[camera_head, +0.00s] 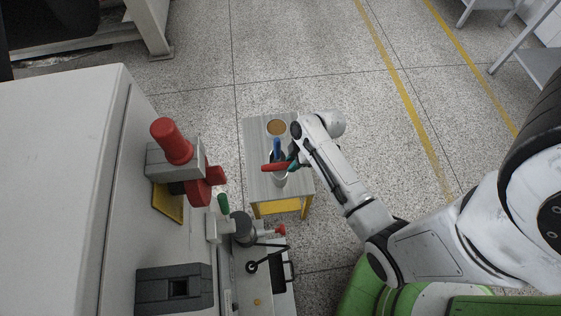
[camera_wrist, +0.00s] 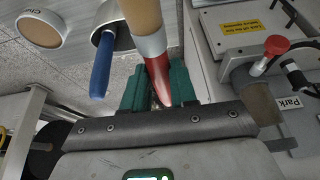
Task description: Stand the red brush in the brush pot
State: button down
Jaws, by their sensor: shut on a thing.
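The red brush (camera_head: 272,168) is in my gripper (camera_head: 292,162), its red part sideways above the small table. In the wrist view its red part (camera_wrist: 160,85) sits between my green fingers (camera_wrist: 155,88), with a silver band and a wide tan part farther up. A blue-handled brush (camera_head: 277,145) stands beside it. In the wrist view its blue handle (camera_wrist: 101,66) comes out of a metallic cup (camera_wrist: 122,37), which seems to be the brush pot. The red brush is outside that cup. A pale cylinder (camera_head: 279,181) shows just below the red brush; I cannot tell what it is.
The small table (camera_head: 256,138) has a grey top and yellow frame. A round tan-topped container (camera_head: 277,127) is at its far end. A machine with a red knob (camera_head: 281,230) and lever stands nearby, with a white cabinet (camera_head: 50,190) at left.

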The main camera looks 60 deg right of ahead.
jog(key=w+f+b, duration=0.2)
jog(key=w+f, duration=0.2)
jog(key=f, duration=0.5)
jog(key=shift+w+d, duration=0.35)
jog(key=shift+f+b, duration=0.4)
jog(key=c, duration=0.9)
grip_release()
jog(key=shift+r, duration=0.1)
